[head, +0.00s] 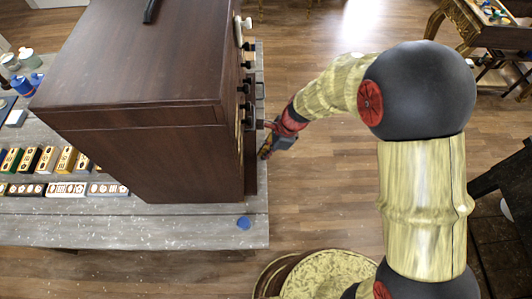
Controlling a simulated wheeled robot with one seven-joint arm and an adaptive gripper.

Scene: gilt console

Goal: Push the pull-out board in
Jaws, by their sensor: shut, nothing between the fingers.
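A dark brown wooden cabinet (150,60) stands on a grey table, seen from above. Its right-hand face is turned steeply away from the view and carries several dark handles and a pale knob (237,30). The pull-out board cannot be told apart clearly from the other parts on that face. My arm reaches in from the right. My gripper (265,153) is shut and empty, low beside the near part of that face. Whether it touches the face or a handle cannot be told.
Several patterned blocks (66,188) and small pots lie to the left. Wooden floor (320,190) is clear right of the table. Dark furniture stands at the right edge.

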